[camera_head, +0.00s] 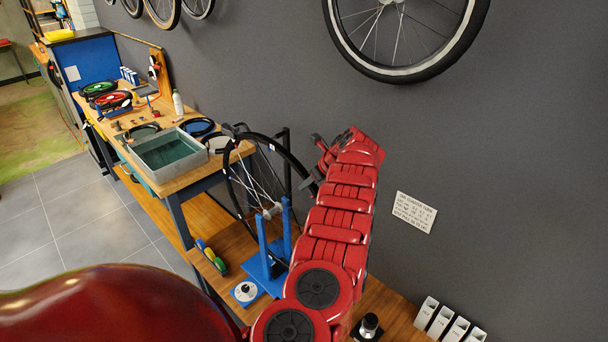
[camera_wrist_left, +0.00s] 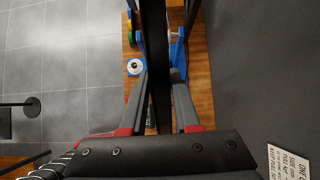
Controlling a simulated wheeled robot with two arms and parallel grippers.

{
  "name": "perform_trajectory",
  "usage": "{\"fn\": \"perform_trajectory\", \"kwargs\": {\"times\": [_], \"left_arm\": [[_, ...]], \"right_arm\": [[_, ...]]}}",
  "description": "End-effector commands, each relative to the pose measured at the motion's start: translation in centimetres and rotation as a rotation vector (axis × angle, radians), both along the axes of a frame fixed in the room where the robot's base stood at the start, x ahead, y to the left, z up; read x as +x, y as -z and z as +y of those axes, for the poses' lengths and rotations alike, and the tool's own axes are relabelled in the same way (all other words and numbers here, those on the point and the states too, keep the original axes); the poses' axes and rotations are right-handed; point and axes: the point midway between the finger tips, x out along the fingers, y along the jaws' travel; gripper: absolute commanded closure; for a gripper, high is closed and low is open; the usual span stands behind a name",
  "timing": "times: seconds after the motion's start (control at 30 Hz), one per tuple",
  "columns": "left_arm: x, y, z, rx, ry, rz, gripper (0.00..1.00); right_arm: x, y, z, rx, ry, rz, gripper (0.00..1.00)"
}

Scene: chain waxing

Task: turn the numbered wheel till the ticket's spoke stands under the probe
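The wheel (camera_head: 237,187) stands upright in a blue stand (camera_head: 263,243) on the wooden bench; small pale marks show on its dark rim, but no numbers are readable. My left gripper (camera_head: 314,187) is at the wheel's right side, partly hidden by my red arm. In the left wrist view, its two fingers (camera_wrist_left: 159,82) lie on either side of the dark wheel rim (camera_wrist_left: 157,40); whether they touch it is unclear. I cannot make out the ticket or identify the probe for certain. My right gripper is out of view.
A white printed notice (camera_head: 414,212) is on the grey wall. A white disc (camera_head: 245,291) lies on blue beside the stand, near screwdrivers (camera_head: 211,258). White holders (camera_head: 440,321) stand at lower right. A grey tray (camera_head: 168,154) sits on the farther bench.

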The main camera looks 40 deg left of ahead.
Motion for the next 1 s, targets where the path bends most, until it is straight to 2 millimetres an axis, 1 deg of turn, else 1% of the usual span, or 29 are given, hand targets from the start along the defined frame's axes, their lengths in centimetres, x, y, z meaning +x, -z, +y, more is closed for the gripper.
{"fn": "perform_trajectory", "kwargs": {"times": [0.03,0.17,0.2,0.23,0.47,0.53,0.67,0.77,0.9,1.0], "left_arm": [[0.1,0.2,-0.4,0.0,0.006,0.004,0.59],[0.1,0.3,-0.4,0.001,0.004,0.004,0.36],[0.1,0.3,-0.4,0.002,0.004,0.004,0.29],[0.1,0.3,-0.4,0.002,0.004,0.004,0.25],[0.1,0.2,-0.4,0.002,0.004,0.004,0.25],[0.1,-0.1,-0.6,0.002,0.006,0.004,0.25],[0.2,-2.5,-2.0,0.001,0.007,0.0,0.25],[0.1,-3.5,-3.4,0.0,0.009,0.0,0.25],[-0.1,-5.8,-5.3,-0.001,0.008,0.0,0.25],[-0.3,-7.2,-6.1,0.0,0.004,0.001,0.25]], "right_arm": [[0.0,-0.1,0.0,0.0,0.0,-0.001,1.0],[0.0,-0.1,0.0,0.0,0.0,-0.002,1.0],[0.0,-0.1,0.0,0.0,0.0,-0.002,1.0],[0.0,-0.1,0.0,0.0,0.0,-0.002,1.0],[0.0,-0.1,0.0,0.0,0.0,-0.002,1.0],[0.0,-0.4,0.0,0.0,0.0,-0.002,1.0],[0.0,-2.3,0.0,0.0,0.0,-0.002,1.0],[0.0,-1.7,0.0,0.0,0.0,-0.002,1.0],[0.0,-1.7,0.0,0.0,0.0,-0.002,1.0],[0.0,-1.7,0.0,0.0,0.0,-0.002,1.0]]}}
